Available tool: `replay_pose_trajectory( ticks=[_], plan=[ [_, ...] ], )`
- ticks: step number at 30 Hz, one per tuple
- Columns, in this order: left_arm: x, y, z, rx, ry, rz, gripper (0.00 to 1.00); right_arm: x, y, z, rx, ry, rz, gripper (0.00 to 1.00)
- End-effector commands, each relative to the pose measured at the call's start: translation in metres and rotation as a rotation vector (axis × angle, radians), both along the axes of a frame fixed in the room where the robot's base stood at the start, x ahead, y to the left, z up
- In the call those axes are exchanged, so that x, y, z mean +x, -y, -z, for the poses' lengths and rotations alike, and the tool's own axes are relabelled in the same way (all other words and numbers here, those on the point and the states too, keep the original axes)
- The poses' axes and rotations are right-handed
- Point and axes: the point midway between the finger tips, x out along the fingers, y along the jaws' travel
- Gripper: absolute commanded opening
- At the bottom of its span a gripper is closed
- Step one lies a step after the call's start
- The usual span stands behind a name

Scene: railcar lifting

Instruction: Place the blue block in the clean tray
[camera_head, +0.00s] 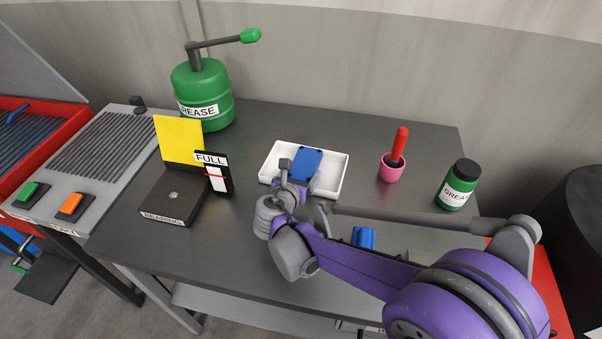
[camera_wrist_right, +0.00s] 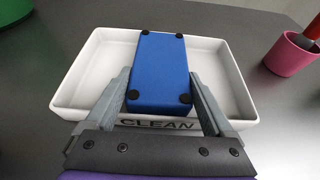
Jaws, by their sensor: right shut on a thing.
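The blue block (camera_head: 306,163) has dark round spots at its corners; it also shows in the right wrist view (camera_wrist_right: 160,72). The clean tray (camera_head: 338,180) is white and shallow, with the word CLEAN on its front wall, and it also shows in the right wrist view (camera_wrist_right: 80,84). My right gripper (camera_head: 291,170) is shut on the blue block, with a finger on each side of it, as the right wrist view (camera_wrist_right: 161,92) shows. The block is over the tray; I cannot tell whether it touches the tray floor. My left gripper is not in view.
A pink cup (camera_head: 391,171) with a red-handled tool and a green grease jar (camera_head: 457,186) stand right of the tray. A BEARING box (camera_head: 166,205), a FULL gauge (camera_head: 216,177) and a green grease pump (camera_head: 204,93) stand left. Another blue object (camera_head: 363,237) lies near the table's front edge.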

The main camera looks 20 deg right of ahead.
Motion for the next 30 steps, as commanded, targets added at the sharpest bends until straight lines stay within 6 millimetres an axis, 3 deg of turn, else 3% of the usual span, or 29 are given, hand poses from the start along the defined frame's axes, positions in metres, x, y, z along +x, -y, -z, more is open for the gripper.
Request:
replay_pose_trajectory(
  ticks=[2,3,5,16,30],
  plan=[
    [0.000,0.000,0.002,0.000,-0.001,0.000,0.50,0.000,0.000,0.002,-0.001,-0.001,0.000,0.10],
    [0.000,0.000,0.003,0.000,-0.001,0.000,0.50,0.000,0.000,0.003,0.000,0.000,0.000,0.89],
    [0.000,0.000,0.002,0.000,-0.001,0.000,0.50,0.000,0.000,0.002,0.000,0.000,0.000,1.00],
    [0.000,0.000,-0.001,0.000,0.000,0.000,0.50,-0.004,-0.005,-0.003,0.000,0.000,-0.003,1.00],
    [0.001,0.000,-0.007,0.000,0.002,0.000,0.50,-0.068,-0.062,-0.038,0.001,0.001,-0.005,1.00]
  ],
)
